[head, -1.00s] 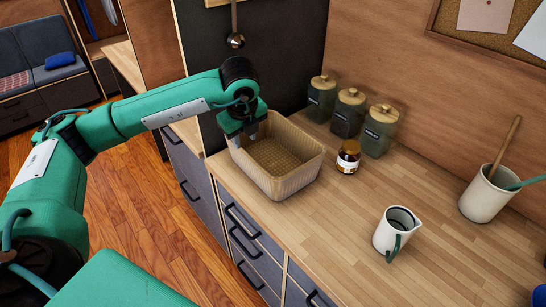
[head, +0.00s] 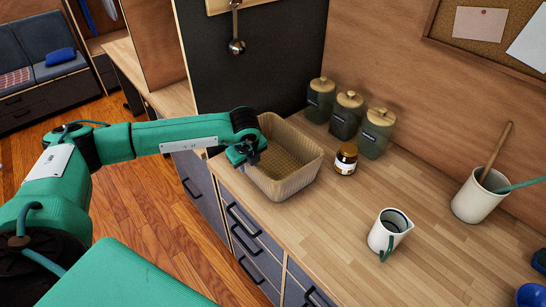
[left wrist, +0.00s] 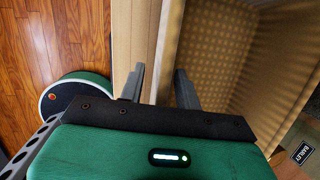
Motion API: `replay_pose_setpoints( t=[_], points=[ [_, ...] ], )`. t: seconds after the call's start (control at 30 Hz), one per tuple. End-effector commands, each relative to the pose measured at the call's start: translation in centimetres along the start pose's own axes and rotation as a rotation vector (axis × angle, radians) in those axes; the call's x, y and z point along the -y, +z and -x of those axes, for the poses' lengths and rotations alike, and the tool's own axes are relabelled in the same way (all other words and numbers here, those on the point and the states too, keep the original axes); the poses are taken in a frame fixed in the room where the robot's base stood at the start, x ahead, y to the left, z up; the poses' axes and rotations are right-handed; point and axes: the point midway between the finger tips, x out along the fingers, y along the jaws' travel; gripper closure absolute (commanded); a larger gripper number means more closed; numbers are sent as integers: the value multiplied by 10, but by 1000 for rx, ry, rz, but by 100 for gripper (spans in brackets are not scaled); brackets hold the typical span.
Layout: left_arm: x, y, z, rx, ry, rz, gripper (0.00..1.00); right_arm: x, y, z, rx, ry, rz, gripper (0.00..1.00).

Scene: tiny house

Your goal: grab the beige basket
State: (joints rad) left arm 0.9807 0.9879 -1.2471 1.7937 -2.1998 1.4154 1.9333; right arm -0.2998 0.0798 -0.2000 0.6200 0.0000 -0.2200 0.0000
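The beige basket (head: 292,184) is a woven, open-topped, empty box on the wooden counter, near its left edge. It also shows in the left wrist view (left wrist: 235,50), where I look into it from above. My left gripper (head: 246,160) is at the basket's left wall. In the left wrist view its two fingers (left wrist: 160,86) are spread apart, with the basket's wall edge between them. The left finger is outside the wall, over the counter strip, and the right finger is on the inner side. A gap shows beside the left finger. My right gripper is out of view.
A small brown jar (head: 346,158) stands close to the basket's right side. Several lidded green canisters (head: 345,115) stand behind it. A white pitcher (head: 388,232) and a utensil crock (head: 478,195) are farther right. Drawers with handles (head: 243,242) lie below the counter edge.

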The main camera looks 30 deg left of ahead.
Motion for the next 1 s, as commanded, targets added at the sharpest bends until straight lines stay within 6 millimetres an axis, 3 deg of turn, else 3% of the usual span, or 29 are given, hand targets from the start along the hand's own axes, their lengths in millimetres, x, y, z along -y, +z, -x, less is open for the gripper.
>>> replay_pose_setpoints(
  t=[0.17,0.33,0.77,1.0],
  points=[
    [0,0,0,0,0,0,69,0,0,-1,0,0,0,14],
    [0,0,0,0,0,0,100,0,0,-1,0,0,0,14],
    [1,1,2,1,-2,1,100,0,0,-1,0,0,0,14],
    [4,6,22,1,-5,1,100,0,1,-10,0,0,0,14]
  ],
)
